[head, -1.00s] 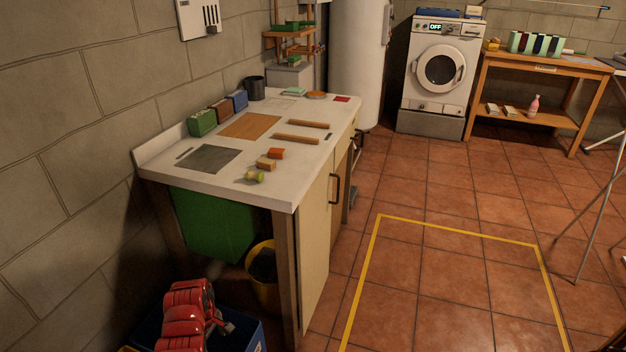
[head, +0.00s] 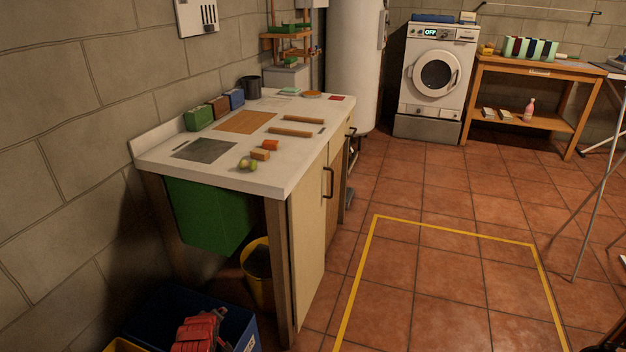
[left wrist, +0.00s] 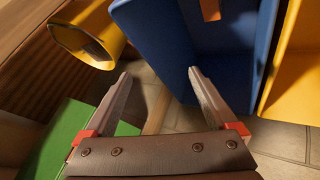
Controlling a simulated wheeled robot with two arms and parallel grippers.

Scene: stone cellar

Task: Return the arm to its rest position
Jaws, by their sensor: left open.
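My left gripper (left wrist: 159,75) is open in the left wrist view, with nothing between its two grey fingers. In the head view, a red part of my left arm (head: 200,331) shows at the bottom left, in front of the blue bin (head: 238,322); the fingers cannot be made out there. In the left wrist view the blue bin (left wrist: 225,60) is beyond the fingers, with a small orange-brown piece at its top. My right gripper is not in view.
The workbench (head: 270,185) holds small blocks, two wooden bars and several coloured boxes. Below it are a green bin (head: 207,217) and a yellow bucket (head: 257,275). A yellow bin (left wrist: 293,85) stands beside the blue one. The yellow-taped floor area (head: 450,290) is clear.

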